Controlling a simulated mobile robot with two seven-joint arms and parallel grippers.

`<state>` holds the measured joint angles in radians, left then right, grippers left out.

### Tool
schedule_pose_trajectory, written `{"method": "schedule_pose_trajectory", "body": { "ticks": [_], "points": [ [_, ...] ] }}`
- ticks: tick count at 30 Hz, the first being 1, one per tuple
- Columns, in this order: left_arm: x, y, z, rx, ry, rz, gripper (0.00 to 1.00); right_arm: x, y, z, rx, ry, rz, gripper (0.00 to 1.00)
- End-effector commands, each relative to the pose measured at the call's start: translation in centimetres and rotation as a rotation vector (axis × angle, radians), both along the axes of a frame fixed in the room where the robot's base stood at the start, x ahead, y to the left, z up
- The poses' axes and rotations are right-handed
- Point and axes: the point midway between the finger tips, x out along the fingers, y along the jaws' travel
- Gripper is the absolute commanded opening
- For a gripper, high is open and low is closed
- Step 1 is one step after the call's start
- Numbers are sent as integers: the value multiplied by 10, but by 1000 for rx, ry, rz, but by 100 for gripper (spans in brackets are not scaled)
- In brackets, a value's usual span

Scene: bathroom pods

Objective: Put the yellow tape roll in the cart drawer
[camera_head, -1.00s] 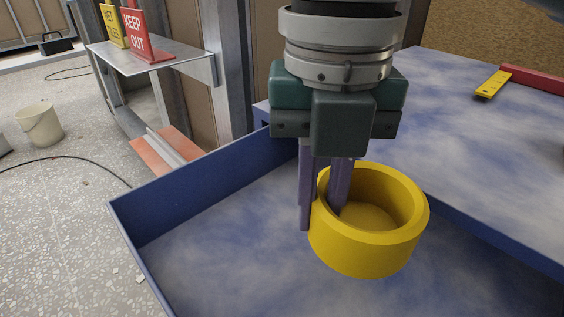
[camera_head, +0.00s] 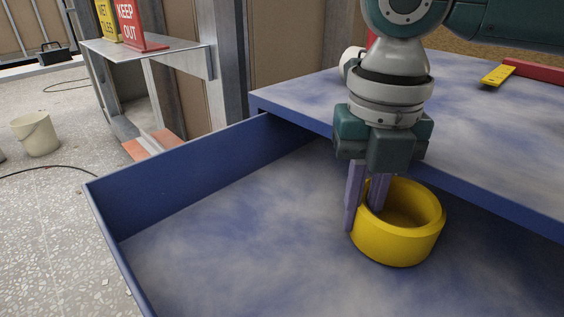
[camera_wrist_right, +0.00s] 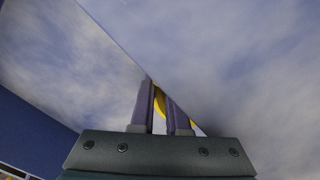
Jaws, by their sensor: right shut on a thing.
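The yellow tape roll (camera_head: 400,240) is a thick open ring, inside the open blue cart drawer (camera_head: 190,285) in the head view. My right gripper (camera_head: 364,215) points down and is shut on the roll's left wall, one finger outside and one inside the ring. The roll is upright, its hole facing up, low over the drawer floor. I cannot tell whether it touches the floor. In the right wrist view, a sliver of the yellow roll (camera_wrist_right: 160,102) shows between the fingers (camera_wrist_right: 160,100). My left gripper is not in view.
The blue cart top (camera_head: 330,95) overhangs the drawer's back and right, close to the roll and my right arm. A yellow level or ruler (camera_head: 497,76) and a red bar (camera_head: 540,76) lie on top. The drawer's left part is empty. A bucket (camera_head: 36,133) stands on the floor.

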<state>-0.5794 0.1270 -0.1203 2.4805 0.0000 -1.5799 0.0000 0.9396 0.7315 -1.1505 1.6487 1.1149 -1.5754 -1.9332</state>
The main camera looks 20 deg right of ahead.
Motion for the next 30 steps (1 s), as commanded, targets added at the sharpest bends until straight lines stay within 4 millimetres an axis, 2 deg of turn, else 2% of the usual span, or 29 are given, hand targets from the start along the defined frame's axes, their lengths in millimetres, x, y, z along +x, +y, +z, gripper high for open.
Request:
{"method": "schedule_pose_trajectory", "body": {
  "ticks": [11, 12, 15, 23, 26, 30],
  "points": [
    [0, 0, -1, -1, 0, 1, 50, 0, 0, -5, 0, -1, -1, 0],
    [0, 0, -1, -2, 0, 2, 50, 0, 0, -6, 0, -1, -1, 15],
    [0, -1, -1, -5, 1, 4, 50, 0, 0, -6, 0, -1, -1, 26],
    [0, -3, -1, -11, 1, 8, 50, 0, 1, -5, 0, -1, -1, 26],
    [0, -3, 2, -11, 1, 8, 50, 0, 1, 4, 0, -2, 0, 26],
    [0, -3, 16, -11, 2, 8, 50, 1, 1, 32, 0, -4, 0, 26]
  ]
}}
